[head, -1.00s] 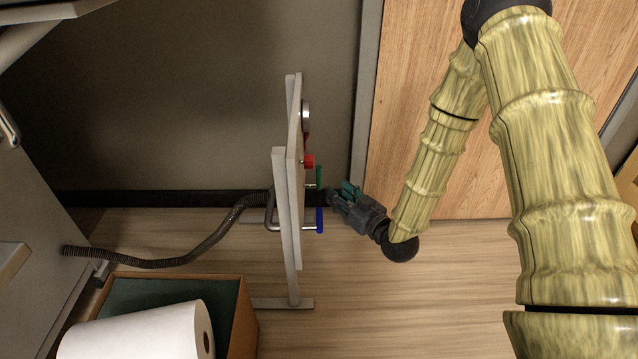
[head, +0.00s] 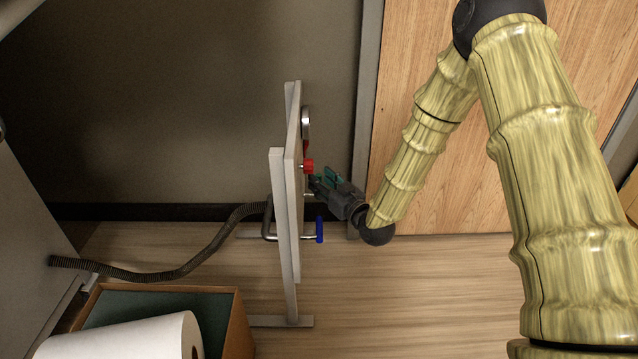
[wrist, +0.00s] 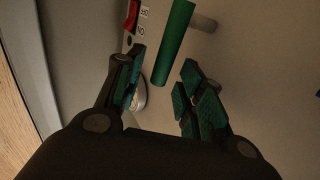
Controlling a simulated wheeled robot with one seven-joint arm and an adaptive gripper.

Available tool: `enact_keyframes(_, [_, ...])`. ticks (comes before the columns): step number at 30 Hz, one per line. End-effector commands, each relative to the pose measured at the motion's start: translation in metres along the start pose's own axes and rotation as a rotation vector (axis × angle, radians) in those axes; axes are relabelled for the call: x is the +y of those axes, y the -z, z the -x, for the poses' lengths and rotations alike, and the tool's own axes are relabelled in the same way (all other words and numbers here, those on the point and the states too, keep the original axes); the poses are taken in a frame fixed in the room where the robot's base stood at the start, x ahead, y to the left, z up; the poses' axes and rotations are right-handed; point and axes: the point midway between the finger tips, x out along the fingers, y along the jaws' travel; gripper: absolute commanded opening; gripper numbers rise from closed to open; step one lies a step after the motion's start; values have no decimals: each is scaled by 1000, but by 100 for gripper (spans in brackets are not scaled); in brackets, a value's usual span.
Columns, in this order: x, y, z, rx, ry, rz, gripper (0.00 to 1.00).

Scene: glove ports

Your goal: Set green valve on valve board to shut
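The valve board (head: 291,205) stands upright on a foot and is seen nearly edge-on in the head view. The green valve's handle (wrist: 175,42) shows in the wrist view as a green bar beside a metal stem, ahead of my fingers. My gripper (wrist: 158,95) is open, its green-padded fingers on either side of the handle's near end, with no visible contact. In the head view my gripper (head: 318,182) is close to the board's right face and largely hides the green handle. A blue valve handle (head: 320,229) sits below it.
A red knob (head: 308,166) and a round gauge (head: 306,122) sit above on the board. A red switch (wrist: 131,15) shows in the wrist view. A dark hose (head: 180,262) runs left, above a box (head: 238,325) with a white roll (head: 130,340).

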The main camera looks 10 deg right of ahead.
Motion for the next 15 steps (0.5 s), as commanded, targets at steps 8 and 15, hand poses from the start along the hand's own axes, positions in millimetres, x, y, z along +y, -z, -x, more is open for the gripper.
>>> enact_keyframes(8, [0,0,-20,0,-1,1,38])
enact_keyframes(15, [0,0,-21,-1,-1,0,38])
